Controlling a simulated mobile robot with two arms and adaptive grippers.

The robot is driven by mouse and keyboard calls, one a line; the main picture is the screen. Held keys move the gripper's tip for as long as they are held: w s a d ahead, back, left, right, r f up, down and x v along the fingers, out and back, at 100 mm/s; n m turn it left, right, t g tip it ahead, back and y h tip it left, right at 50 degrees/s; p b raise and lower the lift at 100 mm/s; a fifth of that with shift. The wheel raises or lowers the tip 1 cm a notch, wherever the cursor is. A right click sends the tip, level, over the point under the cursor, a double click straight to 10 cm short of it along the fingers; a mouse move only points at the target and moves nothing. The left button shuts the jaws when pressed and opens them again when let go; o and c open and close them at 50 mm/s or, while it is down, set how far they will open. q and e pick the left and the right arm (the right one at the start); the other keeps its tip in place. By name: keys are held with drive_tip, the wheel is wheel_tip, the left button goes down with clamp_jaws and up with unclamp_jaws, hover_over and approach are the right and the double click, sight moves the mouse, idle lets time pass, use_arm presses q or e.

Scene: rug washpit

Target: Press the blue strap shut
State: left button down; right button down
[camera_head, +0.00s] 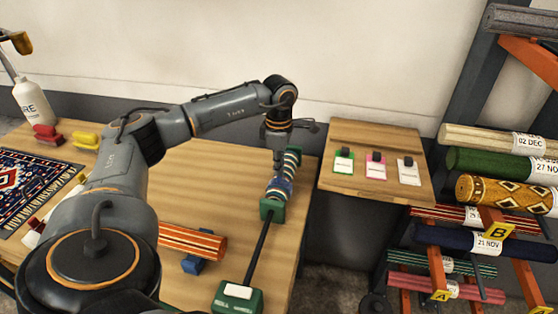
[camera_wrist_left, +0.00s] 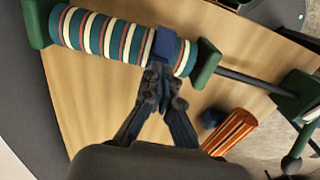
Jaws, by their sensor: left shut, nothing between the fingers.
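A rolled rug (camera_wrist_left: 110,36) with teal, white and red stripes lies across a green stand on the wooden table. The blue strap (camera_wrist_left: 165,43) wraps around the roll near one end. In the head view the striped roll (camera_head: 291,160) is partly hidden by my left arm, and the strap (camera_head: 281,186) shows below the gripper. My left gripper (camera_wrist_left: 160,72) is shut and empty, its fingertips at the strap's near edge; I cannot tell whether they touch it. It also shows in the head view (camera_head: 278,165). I cannot tell whether the strap is closed. My right gripper is not in view.
A dark rod runs from the roll to a green block (camera_head: 237,298). An orange striped roll (camera_head: 192,242) lies on a blue support. A side board (camera_head: 360,140) holds several tags. A rack with rolled rugs (camera_head: 490,165) stands at right. A patterned rug (camera_head: 35,185) lies at left.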

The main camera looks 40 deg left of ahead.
use_arm(q)
wheel_tip(320, 180, up, 8)
drive_tip(key=p, duration=0.5)
drive_tip(key=shift+f, duration=0.15)
idle(0.6)
